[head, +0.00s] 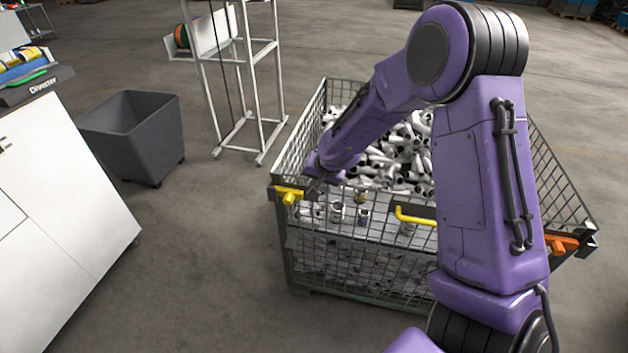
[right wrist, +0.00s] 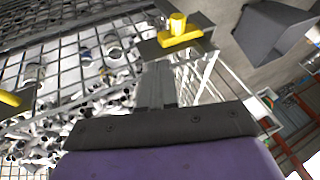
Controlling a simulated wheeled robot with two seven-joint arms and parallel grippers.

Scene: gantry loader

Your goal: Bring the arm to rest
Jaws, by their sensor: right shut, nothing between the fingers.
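My right arm, purple with black joints, reaches from the lower right across a wire mesh crate (head: 300,130). My right gripper (head: 316,186) is by the crate's near left corner, close to a yellow latch (head: 289,195). In the right wrist view the gripper's fingers (right wrist: 157,84) are together with nothing between them. The yellow latch (right wrist: 180,29) shows just beyond the fingertips there; I cannot tell whether they touch it. My left gripper is not in view.
The crate holds many white and dark cylindrical parts (head: 400,165). A yellow handle (head: 412,217) and an orange latch (head: 563,245) sit along its near side. A grey bin (head: 135,135), a white metal frame (head: 240,75) and a white cabinet (head: 60,200) stand left. Open floor lies between.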

